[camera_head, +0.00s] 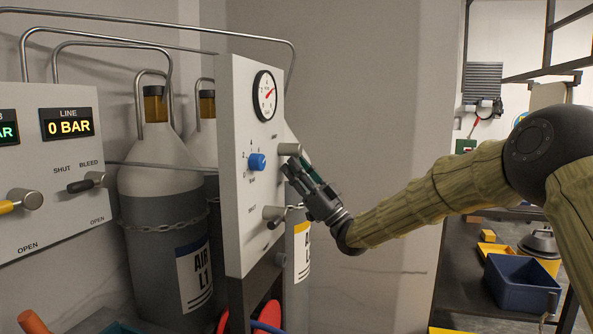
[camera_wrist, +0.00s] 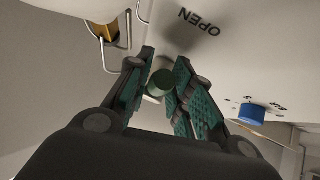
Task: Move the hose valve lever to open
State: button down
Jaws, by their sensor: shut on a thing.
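A white panel with a gauge carries a grey upper valve body (camera_head: 289,149) on its right side. My gripper (camera_head: 290,170) is at this valve, just right of the blue knob. In the wrist view my gripper (camera_wrist: 166,62) has its teal-padded fingers closed around a dark green rounded lever end (camera_wrist: 159,83), which I take to be the hose valve lever. The word OPEN shows on the panel (camera_wrist: 230,55) beyond the fingertips. My fingers hide most of the lever in the head view, so its exact angle cannot be told.
The blue knob (camera_head: 257,162) sits close left of my gripper. A lower valve (camera_head: 273,212) with a dark lever is below it. Grey cylinders (camera_head: 160,225) and metal pipes stand behind. Another panel (camera_head: 55,170) reads 0 BAR. A blue bin (camera_head: 520,285) stands at right.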

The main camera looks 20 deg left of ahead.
jog(key=c, duration=1.3)
grip_release()
jog(key=shift+w, duration=0.1)
jog(key=shift+o, duration=0.2)
jog(key=v, duration=1.2)
